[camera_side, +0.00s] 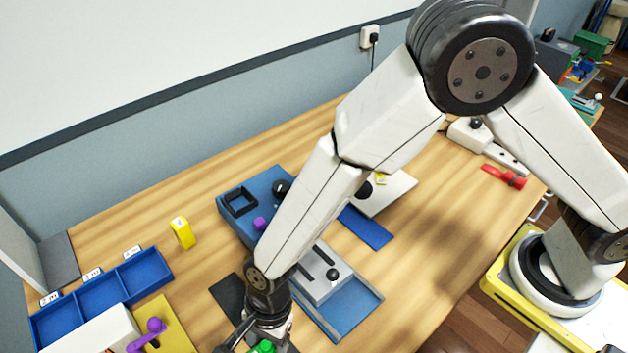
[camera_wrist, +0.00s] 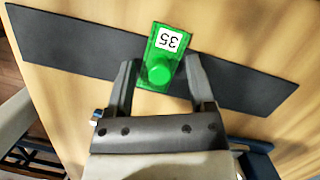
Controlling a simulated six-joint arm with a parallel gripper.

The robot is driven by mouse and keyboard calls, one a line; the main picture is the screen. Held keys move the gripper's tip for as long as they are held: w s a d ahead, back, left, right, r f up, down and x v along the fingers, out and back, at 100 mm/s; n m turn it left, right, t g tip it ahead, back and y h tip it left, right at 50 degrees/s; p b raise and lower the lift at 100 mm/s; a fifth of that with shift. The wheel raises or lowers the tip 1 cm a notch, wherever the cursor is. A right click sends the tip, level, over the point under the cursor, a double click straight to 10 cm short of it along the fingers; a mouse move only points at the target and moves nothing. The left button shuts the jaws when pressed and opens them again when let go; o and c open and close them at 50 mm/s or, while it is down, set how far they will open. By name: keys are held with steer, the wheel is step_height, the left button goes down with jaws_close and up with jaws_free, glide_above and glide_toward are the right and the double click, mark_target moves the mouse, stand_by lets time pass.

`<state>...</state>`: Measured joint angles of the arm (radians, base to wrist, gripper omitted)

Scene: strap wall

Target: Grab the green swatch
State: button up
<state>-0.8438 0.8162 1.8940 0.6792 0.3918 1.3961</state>
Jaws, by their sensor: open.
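The green swatch (camera_wrist: 165,53) lies on a dark grey strip (camera_wrist: 75,42) in the wrist view. It is a flat green piece with a white label reading 35 and a round green knob. My gripper (camera_wrist: 160,72) is open, with one finger on either side of the swatch's knob end. I cannot tell whether the fingers touch it. In the side view a bit of the green swatch (camera_side: 264,346) shows at the bottom edge, beside my gripper (camera_side: 245,343), mostly cut off by the frame.
A blue tray with compartments (camera_side: 122,280) and a yellow plate with a purple handle (camera_side: 165,322) stand left. A blue fixture (camera_side: 230,215) sits behind my wrist. A yellow block (camera_side: 183,232) stands further back. Bare wood lies around the strip.

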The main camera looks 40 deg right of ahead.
stand_by(0.3)
jaws_close()
steer(key=shift+r, duration=0.15)
steer(key=shift+r, duration=0.75)
steer(key=s+d+r, duration=0.9)
steer(key=s+r, duration=0.1)
steer(key=r, duration=0.1)
steer(key=shift+d, duration=0.35)
steer(key=shift+r, duration=0.1)
stand_by(0.3)
